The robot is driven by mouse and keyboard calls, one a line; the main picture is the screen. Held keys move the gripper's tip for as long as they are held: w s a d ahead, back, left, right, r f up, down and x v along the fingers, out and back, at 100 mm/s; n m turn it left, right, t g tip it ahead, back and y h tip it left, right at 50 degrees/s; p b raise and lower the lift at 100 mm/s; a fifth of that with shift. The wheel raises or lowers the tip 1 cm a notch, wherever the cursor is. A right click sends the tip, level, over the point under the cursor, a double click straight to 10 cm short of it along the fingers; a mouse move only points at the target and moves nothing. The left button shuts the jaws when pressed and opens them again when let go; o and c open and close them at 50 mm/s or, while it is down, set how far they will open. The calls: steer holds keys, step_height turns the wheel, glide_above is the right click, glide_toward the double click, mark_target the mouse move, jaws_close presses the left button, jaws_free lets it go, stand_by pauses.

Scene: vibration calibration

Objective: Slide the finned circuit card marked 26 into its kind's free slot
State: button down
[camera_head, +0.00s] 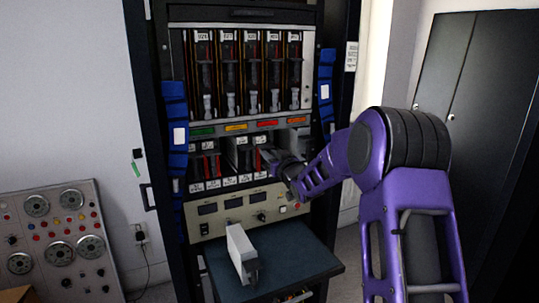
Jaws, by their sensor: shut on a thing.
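My gripper (270,161) reaches in from the right to the lower card row of the rack. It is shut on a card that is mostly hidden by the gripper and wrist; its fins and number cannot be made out. Red-edged cards (209,165) stand upright in the left part of this row. More cards (243,158) stand in the middle part, just left of my gripper. Dark gaps show between cards, but which slot is free cannot be told. The small white labels below the row are too small to read.
Green, yellow, orange and red strips (236,127) run above the row. Tall modules (229,75) fill the upper bay. A pale box (241,252) sits on the dark shelf (298,259) below. Blue side pieces (176,128) flank the rack. A gauge panel (60,240) stands left.

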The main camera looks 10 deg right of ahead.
steer(key=shift+w+a, duration=0.2)
steer(key=shift+w, duration=0.55)
steer(key=shift+w+a+r, duration=0.15)
steer(key=shift+w+a, duration=0.1)
steer(key=shift+w, duration=0.2)
stand_by(0.8)
steer(key=c, duration=0.7)
jaws_free()
steer(key=shift+w, duration=0.1)
steer(key=shift+f+b, duration=0.75)
steer(key=shift+b, duration=0.15)
steer(key=shift+b+v, duration=0.9)
steer(key=shift+v, duration=1.7)
